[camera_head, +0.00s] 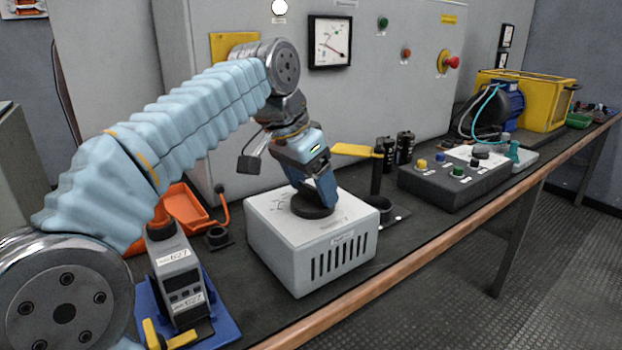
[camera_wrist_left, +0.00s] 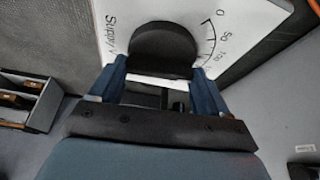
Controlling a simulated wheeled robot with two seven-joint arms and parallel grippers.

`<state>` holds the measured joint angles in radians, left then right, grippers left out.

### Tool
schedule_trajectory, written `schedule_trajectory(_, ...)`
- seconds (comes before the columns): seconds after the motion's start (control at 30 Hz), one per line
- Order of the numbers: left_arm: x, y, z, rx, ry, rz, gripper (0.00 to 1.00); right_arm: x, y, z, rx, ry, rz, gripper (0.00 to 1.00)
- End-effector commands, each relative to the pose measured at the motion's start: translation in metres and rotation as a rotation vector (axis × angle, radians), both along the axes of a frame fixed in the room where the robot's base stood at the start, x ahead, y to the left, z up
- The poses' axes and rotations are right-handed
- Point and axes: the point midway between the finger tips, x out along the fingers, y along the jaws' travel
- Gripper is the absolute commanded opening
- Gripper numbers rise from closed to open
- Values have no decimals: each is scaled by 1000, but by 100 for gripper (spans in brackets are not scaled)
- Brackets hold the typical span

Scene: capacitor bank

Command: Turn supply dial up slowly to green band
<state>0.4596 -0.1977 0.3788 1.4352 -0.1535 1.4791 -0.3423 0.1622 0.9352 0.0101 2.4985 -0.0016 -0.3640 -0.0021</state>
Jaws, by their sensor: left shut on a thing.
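The supply box (camera_head: 300,245) is a pale box with a slotted front, standing on the bench. Its round black dial (camera_head: 313,208) sits on top. My left gripper (camera_head: 318,192) points down over the dial and is shut on it. In the left wrist view the dial (camera_wrist_left: 163,45) lies between the blue fingers (camera_wrist_left: 160,78). A printed scale beside it starts at 0 and 50; the rest is partly hidden. The square gauge (camera_head: 330,42) on the cabinet has its needle toward the lower right. Its coloured bands are too small to tell. My right gripper is not in view.
A grey control box (camera_head: 455,180) with coloured knobs stands to the right. Black capacitors (camera_head: 404,147) and a yellow lever (camera_head: 357,151) are behind the supply box. A handheld meter (camera_head: 178,280) and an orange tray (camera_head: 185,208) are to the left. The bench edge is in front.

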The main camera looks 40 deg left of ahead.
Motion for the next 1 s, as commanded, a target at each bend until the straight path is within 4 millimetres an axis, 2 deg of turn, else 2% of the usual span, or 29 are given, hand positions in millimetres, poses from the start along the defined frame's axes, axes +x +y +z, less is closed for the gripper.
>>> schedule_trajectory(0.3,1,1,1,0,-3,-91,46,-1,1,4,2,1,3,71)
schedule_trajectory(0.7,1,1,1,0,-4,-99,46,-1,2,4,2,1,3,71)
schedule_trajectory(0.73,1,1,1,0,-4,-99,78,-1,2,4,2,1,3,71)
schedule_trajectory(0.87,0,1,1,0,-3,-99,98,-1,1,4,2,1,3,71)
schedule_trajectory(1.0,0,1,1,1,-2,-99,100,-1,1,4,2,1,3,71)
